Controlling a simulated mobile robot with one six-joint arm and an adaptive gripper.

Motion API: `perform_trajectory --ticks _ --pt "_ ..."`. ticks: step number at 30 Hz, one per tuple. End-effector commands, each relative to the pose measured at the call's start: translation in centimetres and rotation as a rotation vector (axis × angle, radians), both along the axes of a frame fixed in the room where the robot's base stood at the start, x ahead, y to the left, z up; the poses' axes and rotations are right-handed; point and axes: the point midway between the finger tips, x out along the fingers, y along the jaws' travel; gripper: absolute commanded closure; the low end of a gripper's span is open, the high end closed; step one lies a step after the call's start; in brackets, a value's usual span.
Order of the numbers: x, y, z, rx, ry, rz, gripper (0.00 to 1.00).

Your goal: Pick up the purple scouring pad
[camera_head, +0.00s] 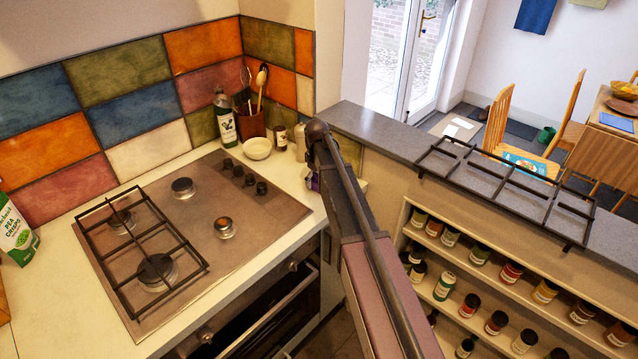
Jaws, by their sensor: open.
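My arm reaches up from the bottom of the picture to the back right corner of the worktop. My gripper (313,170) is at its far end, mostly hidden behind my own arm; it is open. A small purple patch (314,183) shows just left of my arm at the worktop's right end, close to the gripper. It may be the purple scouring pad, but most of it is hidden and I cannot tell whether the gripper touches it.
A hob (190,235) with a black pan grate fills the worktop's middle. A white bowl (258,148), a dark green bottle (224,122) and a utensil pot (251,125) stand behind it. A grey ledge (385,137) with another grate runs right, above shelves of jars (478,254).

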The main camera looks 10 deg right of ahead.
Motion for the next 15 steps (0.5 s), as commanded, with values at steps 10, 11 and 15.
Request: perform_trajectory --ticks 10,11,15 --pt "0.01 -0.03 0.0 0.0 0.0 0.0 0.62" --pt "0.01 -0.03 -0.01 0.0 0.0 0.0 0.71" --pt "0.01 -0.04 -0.01 0.0 0.0 0.0 0.84"
